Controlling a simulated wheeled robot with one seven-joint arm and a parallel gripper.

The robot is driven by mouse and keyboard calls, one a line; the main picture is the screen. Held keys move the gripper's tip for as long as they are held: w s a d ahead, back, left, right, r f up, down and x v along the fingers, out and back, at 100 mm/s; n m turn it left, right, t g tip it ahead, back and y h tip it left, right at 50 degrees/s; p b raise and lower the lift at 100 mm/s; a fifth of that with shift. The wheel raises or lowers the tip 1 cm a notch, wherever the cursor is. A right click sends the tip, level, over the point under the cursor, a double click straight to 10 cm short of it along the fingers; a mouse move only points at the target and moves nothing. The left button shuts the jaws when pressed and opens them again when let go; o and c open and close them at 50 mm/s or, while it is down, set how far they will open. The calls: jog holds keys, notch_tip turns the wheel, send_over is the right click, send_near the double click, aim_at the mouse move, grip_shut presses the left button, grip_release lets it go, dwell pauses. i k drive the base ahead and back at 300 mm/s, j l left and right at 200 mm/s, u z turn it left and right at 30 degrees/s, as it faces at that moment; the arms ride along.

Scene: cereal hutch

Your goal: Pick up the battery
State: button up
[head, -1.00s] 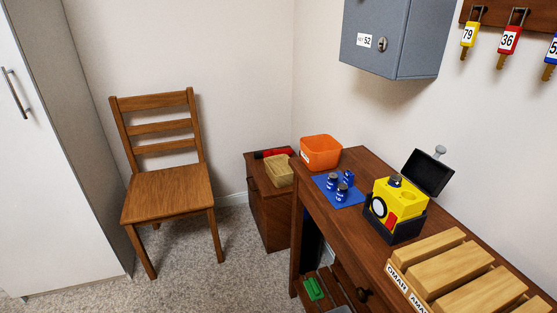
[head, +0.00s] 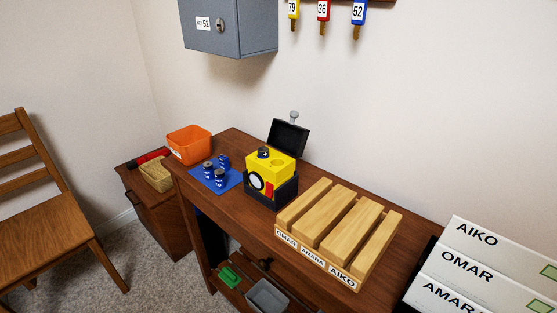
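Three small blue batteries with dark tops (head: 219,178) stand close together on a blue mat (head: 233,187) at the left part of the wooden desk. A yellow device (head: 284,174) with a round white lens and a red patch sits in a black case just right of the mat. A dark round piece (head: 263,153), possibly another battery, sticks up from its top; beside it is a round recess. The device's black lid (head: 288,139) stands open behind it. My gripper is not in view.
An orange bin (head: 189,145) stands at the desk's left end. A slatted wooden rack with name labels (head: 318,259) fills the desk's right side. A grey cabinet (head: 230,30) hangs above. A chair (head: 40,205) stands at left; white labelled boxes (head: 470,262) are at right.

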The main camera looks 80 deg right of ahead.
aim_at(208, 166)
jog(key=z, duration=0.9)
jog(key=i+l+z, duration=0.1)
jog(key=i+z, duration=0.55)
jog(key=i, duration=0.1)
